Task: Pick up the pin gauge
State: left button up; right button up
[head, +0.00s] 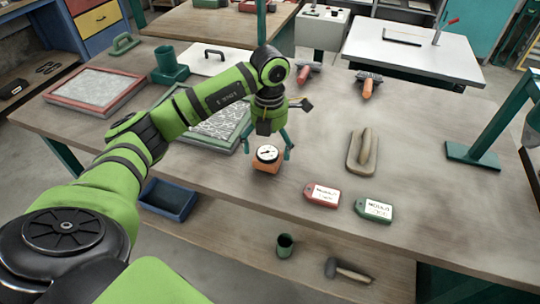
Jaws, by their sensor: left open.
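The pin gauge looks to be the small orange block with a round white dial (267,155). It is on or just above the wooden workbench (320,160), near the middle of its front part. My left gripper (268,150) points down over it. Its teal fingers are open, one to the left and one to the right of the gauge. I cannot tell whether the fingers touch it. The gripper body is just behind and above the dial. My right gripper is not in view.
Red (322,195) and green (374,209) tags lie right of the gauge. A wooden float (362,152) lies behind them. A framed mesh panel (205,137) lies left, behind my arm. A teal stand (472,154) rises at right. The bench's front edge is close.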

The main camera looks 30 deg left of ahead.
aim_at(267, 153)
pick_arm(q)
jog(key=f, duration=0.1)
jog(key=f+p, duration=0.1)
jog(key=f, duration=0.1)
jog(key=f+p, duration=0.1)
jog(key=f, duration=0.1)
jog(key=shift+s+a+f, duration=0.2)
jog(key=shift+s, duration=0.05)
jog(key=shift+f+p, duration=0.3)
jog(key=shift+f, duration=0.1)
jog(key=c, duration=1.3)
